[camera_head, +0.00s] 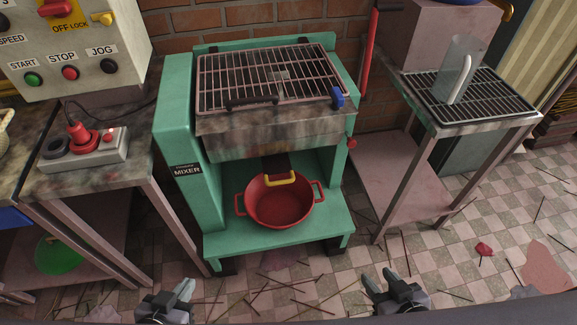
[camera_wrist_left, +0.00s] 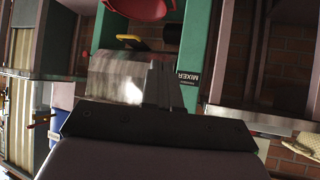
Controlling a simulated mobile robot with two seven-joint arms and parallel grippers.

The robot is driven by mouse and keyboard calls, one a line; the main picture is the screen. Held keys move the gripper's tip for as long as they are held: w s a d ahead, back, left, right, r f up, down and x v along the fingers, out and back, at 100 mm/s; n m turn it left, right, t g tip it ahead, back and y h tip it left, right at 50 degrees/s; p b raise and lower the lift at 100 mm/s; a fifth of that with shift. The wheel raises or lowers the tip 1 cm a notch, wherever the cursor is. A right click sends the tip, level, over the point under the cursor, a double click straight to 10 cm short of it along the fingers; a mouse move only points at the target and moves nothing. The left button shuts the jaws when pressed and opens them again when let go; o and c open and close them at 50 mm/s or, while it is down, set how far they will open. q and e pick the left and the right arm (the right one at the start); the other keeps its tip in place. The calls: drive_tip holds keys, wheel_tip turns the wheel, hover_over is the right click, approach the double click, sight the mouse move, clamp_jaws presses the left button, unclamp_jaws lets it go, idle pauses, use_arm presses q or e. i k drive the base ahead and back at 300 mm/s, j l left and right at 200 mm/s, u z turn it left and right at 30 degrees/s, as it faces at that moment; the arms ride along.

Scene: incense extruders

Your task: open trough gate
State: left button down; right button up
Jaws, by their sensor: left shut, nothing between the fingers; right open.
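The teal mixer (camera_head: 183,130) stands in the middle of the head view, with a stained metal trough (camera_head: 270,140) under its grate. A yellow handle (camera_head: 281,180) shows at the end of a dark piece below the trough, just above the red pot (camera_head: 279,203). I cannot tell whether the gate is open. The handle also shows in the left wrist view (camera_wrist_left: 130,38). My left gripper (camera_head: 184,288) is shut and empty, low in front of the mixer and apart from it. My right gripper (camera_head: 381,279) is open and empty, in front and to the right.
A wire grate (camera_head: 265,75) with a dark handle covers the mixer's top. A red lever (camera_head: 368,50) rises at its right. A control box (camera_head: 75,45) and a grey pendant (camera_head: 85,148) stand on the left bench. A grated table (camera_head: 470,100) holds a clear jug (camera_head: 459,70).

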sight(278, 163)
drive_tip(key=i+l, duration=0.2)
drive_tip(key=l, duration=0.2)
drive_tip(key=i+l+z, duration=0.1)
drive_tip(key=i+l, duration=0.15)
drive_tip(key=l, duration=0.15)
drive_tip(key=i+l, duration=0.25)
drive_tip(key=l, duration=0.15)
drive_tip(key=l+z, duration=0.05)
